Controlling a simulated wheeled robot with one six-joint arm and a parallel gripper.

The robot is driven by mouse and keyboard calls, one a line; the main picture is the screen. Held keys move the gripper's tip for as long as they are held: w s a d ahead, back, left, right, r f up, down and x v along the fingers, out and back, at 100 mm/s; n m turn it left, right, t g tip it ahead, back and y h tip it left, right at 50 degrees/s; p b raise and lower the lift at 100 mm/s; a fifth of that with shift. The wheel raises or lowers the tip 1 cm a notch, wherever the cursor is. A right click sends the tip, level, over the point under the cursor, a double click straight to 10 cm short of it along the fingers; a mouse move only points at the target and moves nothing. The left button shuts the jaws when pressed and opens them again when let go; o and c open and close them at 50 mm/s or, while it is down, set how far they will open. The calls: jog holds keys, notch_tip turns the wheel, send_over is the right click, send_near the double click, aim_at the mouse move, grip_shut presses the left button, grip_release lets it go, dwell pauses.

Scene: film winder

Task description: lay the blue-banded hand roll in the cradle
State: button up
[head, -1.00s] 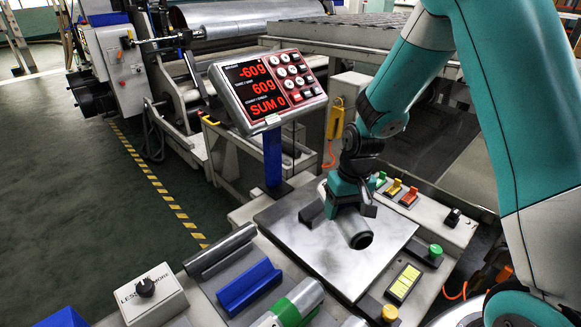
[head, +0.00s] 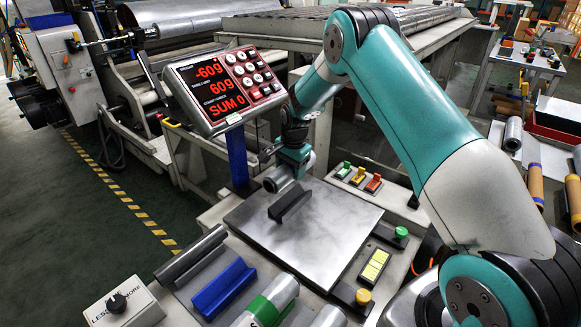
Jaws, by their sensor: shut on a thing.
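My gripper (head: 296,160) is shut on a short silvery roll (head: 274,181), held over the far left edge of the scale's steel plate (head: 320,240). Its end faces left toward the camera; the jaws hide part of it, and I cannot make out a blue band. A dark, narrow cradle (head: 290,203) lies on the plate, just in front of the roll and apart from it in the picture. I see nothing lying in it. A blue trough-like holder (head: 223,288) stands on the bench at the near left, also empty.
The display (head: 238,87) stands on a blue post left of my gripper, showing -60g, 60g and SUM 0. A green-banded roll (head: 284,288) and a dial box (head: 120,306) are at the front. Coloured buttons (head: 358,177) line the plate's far right. Rolls lie on a right-hand table (head: 553,158).

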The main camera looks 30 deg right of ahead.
notch_tip(320, 180, down, 9)
jog(key=b, duration=0.5)
jog(key=shift+f+b, duration=0.1)
jog(key=shift+b, duration=0.3)
jog(key=o, duration=1.2)
jog(key=shift+o, duration=0.2)
jog(key=r, duration=0.5)
jog(key=s+r+p, duration=0.1)
jog(key=r, duration=1.1)
jog(key=shift+s+d+r, duration=0.2)
jog(key=shift+s+d, duration=0.15)
jog(key=shift+s, duration=0.05)
